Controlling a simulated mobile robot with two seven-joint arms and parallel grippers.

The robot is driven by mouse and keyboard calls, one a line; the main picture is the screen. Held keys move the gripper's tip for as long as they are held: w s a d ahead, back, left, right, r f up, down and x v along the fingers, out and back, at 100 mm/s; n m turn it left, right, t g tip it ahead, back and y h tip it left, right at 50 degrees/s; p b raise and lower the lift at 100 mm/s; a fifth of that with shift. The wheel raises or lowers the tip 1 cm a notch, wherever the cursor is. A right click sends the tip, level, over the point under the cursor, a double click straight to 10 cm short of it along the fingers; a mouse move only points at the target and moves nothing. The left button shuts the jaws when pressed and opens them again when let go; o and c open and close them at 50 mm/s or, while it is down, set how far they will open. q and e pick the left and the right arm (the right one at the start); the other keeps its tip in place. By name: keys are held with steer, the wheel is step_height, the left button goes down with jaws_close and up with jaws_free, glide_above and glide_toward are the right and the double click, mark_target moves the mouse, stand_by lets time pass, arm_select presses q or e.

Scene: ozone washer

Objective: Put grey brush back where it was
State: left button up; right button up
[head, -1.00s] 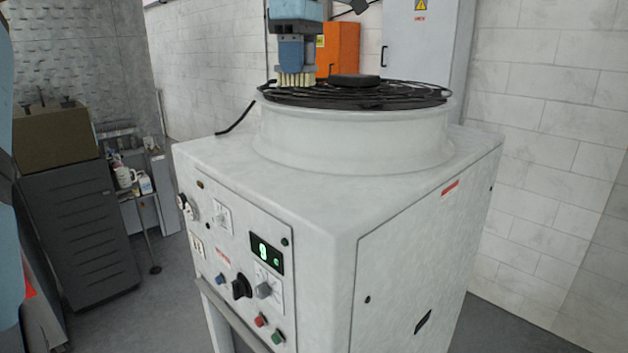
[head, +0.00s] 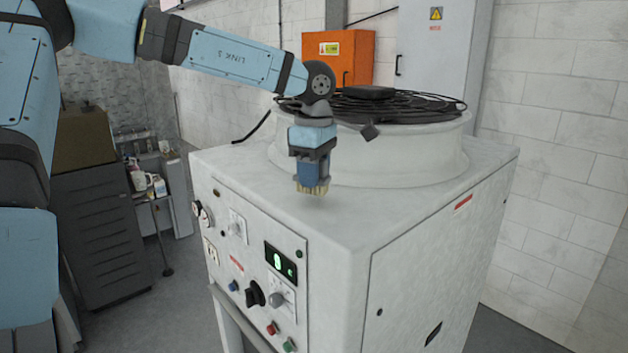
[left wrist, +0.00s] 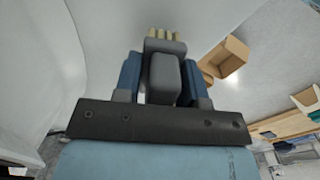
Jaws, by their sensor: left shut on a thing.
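My left gripper (head: 311,170) points down over the front part of the white machine's top (head: 345,210), in front of the round collar. It is shut on the grey brush; in the head view the brush's pale bristles (head: 313,188) stick out below the fingers, and the rest of it is mostly hidden. In the left wrist view the brush's grey body (left wrist: 165,78) sits between the blue fingers, bristles pointing away from the wrist. The bristle tips are at or close above the top; I cannot tell whether they touch. My right gripper is out of view.
The round collar (head: 400,155) carries a black fan grille (head: 425,108). The control panel (head: 262,265) is on the machine's front. An orange box (head: 350,55) and a grey cabinet (head: 440,40) stand behind. The top's right front corner is clear.

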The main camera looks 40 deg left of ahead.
arm_select(q)
step_height(320, 180, down, 2)
steer(key=shift+w+f, duration=0.1)
steer(key=shift+f, duration=0.1)
steer(key=o, duration=0.9)
steer(key=shift+r, duration=0.35)
step_height(320, 180, up, 12)
steer(key=shift+f+b, duration=0.25)
steer(key=shift+b, duration=0.7)
